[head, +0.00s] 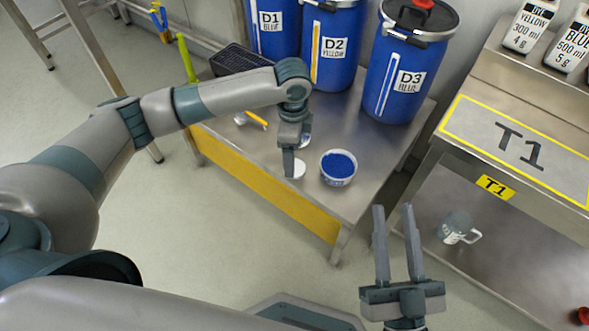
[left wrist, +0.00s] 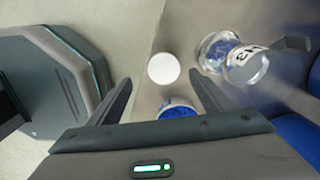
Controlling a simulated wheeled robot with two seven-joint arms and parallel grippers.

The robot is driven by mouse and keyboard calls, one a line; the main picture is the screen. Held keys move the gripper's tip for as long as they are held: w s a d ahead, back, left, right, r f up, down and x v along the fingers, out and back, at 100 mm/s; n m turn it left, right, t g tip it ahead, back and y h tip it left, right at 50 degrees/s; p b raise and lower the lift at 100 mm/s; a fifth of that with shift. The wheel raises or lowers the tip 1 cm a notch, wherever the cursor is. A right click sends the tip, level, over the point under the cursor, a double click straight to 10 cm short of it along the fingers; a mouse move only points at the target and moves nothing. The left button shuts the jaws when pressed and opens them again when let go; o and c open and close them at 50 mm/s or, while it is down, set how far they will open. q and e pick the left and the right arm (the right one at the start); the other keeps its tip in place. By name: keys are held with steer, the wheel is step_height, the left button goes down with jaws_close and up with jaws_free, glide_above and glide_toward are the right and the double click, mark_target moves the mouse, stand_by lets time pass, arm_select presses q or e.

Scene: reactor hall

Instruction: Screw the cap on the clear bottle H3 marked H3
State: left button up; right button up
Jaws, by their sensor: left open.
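The white cap (head: 299,170) lies on the steel bench beside the left gripper's fingertips; it also shows as a white disc in the left wrist view (left wrist: 163,68). My left gripper (head: 288,172) is open and empty, pointing down, with its fingers (left wrist: 160,80) on either side of the cap in the wrist view. The clear bottle H3 (left wrist: 234,58) has blue contents and its label shows in the wrist view, beyond the cap. In the head view it is mostly hidden behind the left gripper. My right gripper (head: 398,210) is open and empty, away from the bench.
A bowl of blue powder (head: 338,165) stands just right of the cap. Blue drums D2 (head: 330,75) and D3 (head: 400,90) stand behind. A black basket (head: 238,60) and yellow-handled tool (head: 256,119) lie left. Table T1 (head: 500,180) is right, with a clear mug (head: 457,229) below.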

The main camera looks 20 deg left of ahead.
arm_select(q)
steer(key=shift+f, duration=0.35)
arm_select(e)
steer(key=shift+s+r, duration=0.2)
steer(key=shift+r, duration=0.2)
arm_select(q)
steer(key=shift+f, duration=0.15)
steer(key=shift+f, duration=0.15)
steer(key=f+b, duration=0.2)
steer(key=f, duration=0.1)
steer(key=shift+w+a+f, duration=0.15)
steer(key=shift+w+f, duration=0.15)
steer(key=shift+w, duration=0.05)
steer(key=shift+f, duration=0.55)
arm_select(e)
steer(key=r+t, duration=0.1)
steer(key=d+r+t, duration=0.1)
steer(key=r, duration=0.1)
steer(key=s+r+t, duration=0.1)
steer(key=r+t, duration=0.1)
steer(key=shift+d+y, duration=0.3)
steer(key=shift+d, duration=0.1)
arm_select(q)
steer(key=c, duration=1.1)
